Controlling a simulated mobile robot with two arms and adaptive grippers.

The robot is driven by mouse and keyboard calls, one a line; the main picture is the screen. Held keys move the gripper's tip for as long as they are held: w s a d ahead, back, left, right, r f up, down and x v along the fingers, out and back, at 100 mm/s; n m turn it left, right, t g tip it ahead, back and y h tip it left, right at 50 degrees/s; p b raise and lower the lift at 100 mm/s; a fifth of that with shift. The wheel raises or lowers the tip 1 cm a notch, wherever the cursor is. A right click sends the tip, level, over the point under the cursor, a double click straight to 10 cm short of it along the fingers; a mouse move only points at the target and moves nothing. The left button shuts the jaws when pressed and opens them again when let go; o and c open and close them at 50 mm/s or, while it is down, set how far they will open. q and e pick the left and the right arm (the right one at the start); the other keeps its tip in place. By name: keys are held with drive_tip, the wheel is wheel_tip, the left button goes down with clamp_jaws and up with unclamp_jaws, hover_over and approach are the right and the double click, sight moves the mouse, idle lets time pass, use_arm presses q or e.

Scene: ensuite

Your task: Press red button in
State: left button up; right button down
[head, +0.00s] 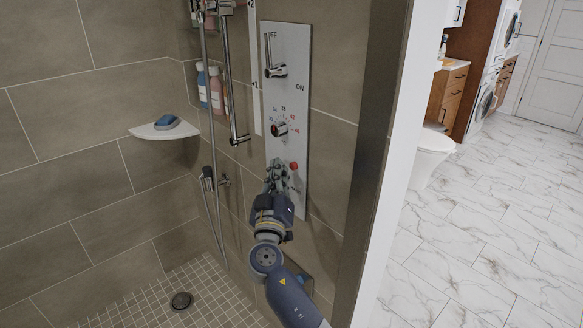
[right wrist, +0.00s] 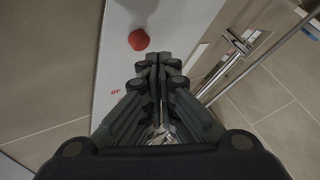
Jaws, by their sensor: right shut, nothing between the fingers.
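A small round red button (head: 294,165) sits low on the grey shower control panel (head: 290,62) on the tiled wall. In the right wrist view the red button (right wrist: 139,40) shows just beyond and left of the fingertips. My right gripper (head: 277,170) is in front of the lower panel, just left of the button in the head view. Its fingers are shut together and empty, as the right wrist view (right wrist: 158,62) shows. I cannot tell whether the fingertips touch the panel; they do not cover the button. My left gripper is not in view.
A lever handle (head: 276,70) and a dial knob (head: 281,129) stick out of the panel above the button. A shower rail (head: 229,75) and hose run left of it. A corner shelf (head: 165,130) holds a blue item. A wall edge (head: 377,130) stands close on the right.

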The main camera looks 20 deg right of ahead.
idle(0.3)
drive_tip(key=shift+d, duration=0.1)
idle(0.3)
drive_tip(key=shift+w+d+b, duration=0.15)
drive_tip(key=shift+d+b, duration=0.15)
drive_tip(key=shift+b, duration=0.2)
drive_tip(key=shift+w+d, duration=0.15)
drive_tip(key=shift+d, duration=0.3)
idle(0.6)
drive_tip(key=shift+a+b, duration=0.15)
drive_tip(key=shift+b, duration=0.2)
drive_tip(key=shift+s+a+b, duration=0.35)
drive_tip(key=shift+a+b, duration=0.1)
drive_tip(key=shift+a, duration=0.3)
